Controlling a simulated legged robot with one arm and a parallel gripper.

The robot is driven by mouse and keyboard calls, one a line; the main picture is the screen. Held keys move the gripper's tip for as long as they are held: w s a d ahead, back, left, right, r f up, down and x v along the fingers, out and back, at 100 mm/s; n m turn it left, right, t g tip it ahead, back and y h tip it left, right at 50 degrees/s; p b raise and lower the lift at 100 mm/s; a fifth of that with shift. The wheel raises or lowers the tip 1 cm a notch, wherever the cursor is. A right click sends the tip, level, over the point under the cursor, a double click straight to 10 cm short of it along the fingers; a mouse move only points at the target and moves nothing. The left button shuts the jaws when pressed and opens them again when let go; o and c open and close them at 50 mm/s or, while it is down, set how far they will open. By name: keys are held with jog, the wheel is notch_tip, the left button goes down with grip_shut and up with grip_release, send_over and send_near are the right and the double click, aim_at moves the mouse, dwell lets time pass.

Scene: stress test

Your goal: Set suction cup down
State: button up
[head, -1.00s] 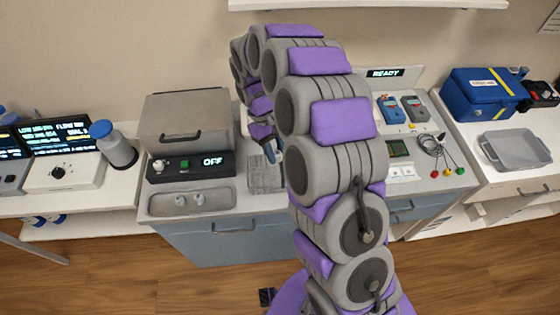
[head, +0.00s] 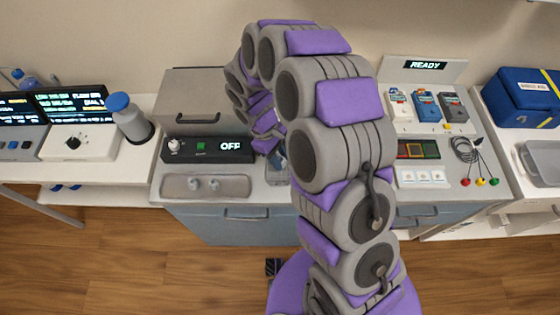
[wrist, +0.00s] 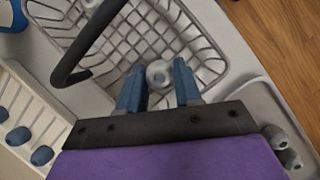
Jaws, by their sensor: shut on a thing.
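A pale grey round suction cup (wrist: 159,74) sits between the two blue fingertips of my gripper (wrist: 158,82) in the wrist view. My gripper is shut on it, over a wire basket (wrist: 116,62). I cannot tell whether the cup touches the basket floor. In the head view my gripper (head: 274,158) is low over the counter, partly hidden by my arm, and the held cup cannot be made out.
A grey lidded box (head: 193,92) with a control panel reading OFF (head: 229,147) stands behind the tray. A dark curved handle (wrist: 72,66) crosses the basket view. Several handheld devices (head: 426,106) and cables (head: 468,150) lie at the right. A bottle (head: 128,118) stands at the left.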

notch_tip(320, 180, down, 3)
jog(key=shift+w+d+r, duration=0.1)
jog(key=shift+r, duration=0.05)
jog(key=o, duration=1.1)
jog(key=p+v, duration=0.2)
jog(key=v, duration=1)
jog(key=shift+r, duration=0.15)
